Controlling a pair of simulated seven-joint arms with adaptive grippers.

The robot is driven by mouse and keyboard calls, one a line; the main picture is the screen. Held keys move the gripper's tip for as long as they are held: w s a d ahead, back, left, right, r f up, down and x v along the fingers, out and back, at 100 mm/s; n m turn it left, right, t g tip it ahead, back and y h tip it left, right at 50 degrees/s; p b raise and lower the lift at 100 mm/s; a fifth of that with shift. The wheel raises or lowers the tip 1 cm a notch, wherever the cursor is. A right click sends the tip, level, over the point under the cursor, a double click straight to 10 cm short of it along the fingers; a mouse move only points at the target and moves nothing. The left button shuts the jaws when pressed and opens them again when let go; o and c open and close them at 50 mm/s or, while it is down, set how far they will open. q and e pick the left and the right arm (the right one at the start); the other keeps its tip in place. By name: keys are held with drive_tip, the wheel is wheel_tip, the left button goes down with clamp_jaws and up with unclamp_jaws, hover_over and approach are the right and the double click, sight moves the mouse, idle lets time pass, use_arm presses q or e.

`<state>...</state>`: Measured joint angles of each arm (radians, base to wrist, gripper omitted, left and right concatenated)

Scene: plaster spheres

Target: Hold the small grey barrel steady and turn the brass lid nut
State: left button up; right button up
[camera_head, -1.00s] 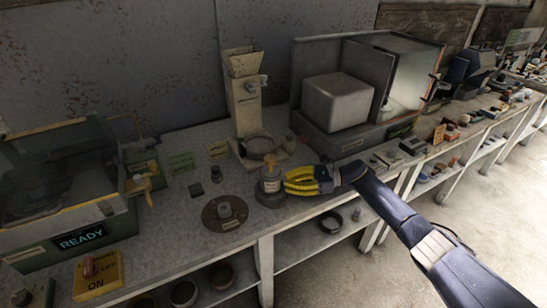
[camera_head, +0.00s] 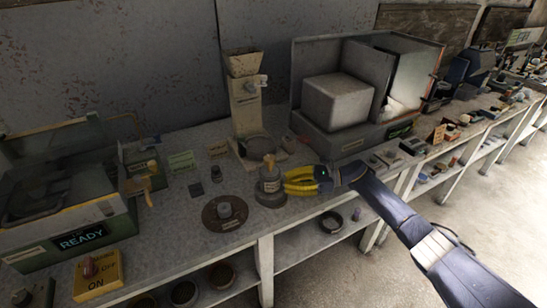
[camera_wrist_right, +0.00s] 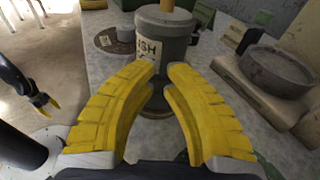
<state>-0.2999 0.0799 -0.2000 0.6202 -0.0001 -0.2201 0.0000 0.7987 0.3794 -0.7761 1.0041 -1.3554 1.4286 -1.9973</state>
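The small grey barrel (camera_head: 268,187) stands upright on the bench, with a pale label on its side. The brass lid nut (camera_head: 268,161) is on its top. In the right wrist view the barrel (camera_wrist_right: 163,48) is straight ahead and the nut (camera_wrist_right: 167,5) is cut by the top edge. My right gripper (camera_head: 287,181), with yellow fingers, is just right of the barrel. Its fingers are apart, with tips in front of the barrel; contact is unclear. My left gripper is outside the head view; a dark gripper with yellow tips (camera_wrist_right: 43,102), seemingly my left, shows at the wrist view's left.
A round brown plate (camera_head: 225,213) with a grey knob lies left of the barrel. A tall beige device (camera_head: 247,105) with a shallow bowl stands behind. A grey booth (camera_head: 340,95) is at the back right. A green machine (camera_head: 65,225) and yellow switch box (camera_head: 97,275) stand left.

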clamp_jaws()
drive_tip(key=shift+c, duration=0.3)
unclamp_jaws()
drive_tip(key=o, duration=0.5)
drive_tip(key=shift+f, duration=0.1)
drive_tip(key=shift+d, duration=0.1)
drive_tip(key=d, duration=0.4)
drive_tip(key=d+r, duration=0.1)
drive_tip(key=d, duration=0.2)
drive_tip(key=d+r, duration=0.1)
drive_tip(key=d, duration=0.3)
drive_tip(key=shift+d, duration=0.35)
drive_tip(key=shift+o, duration=0.4)
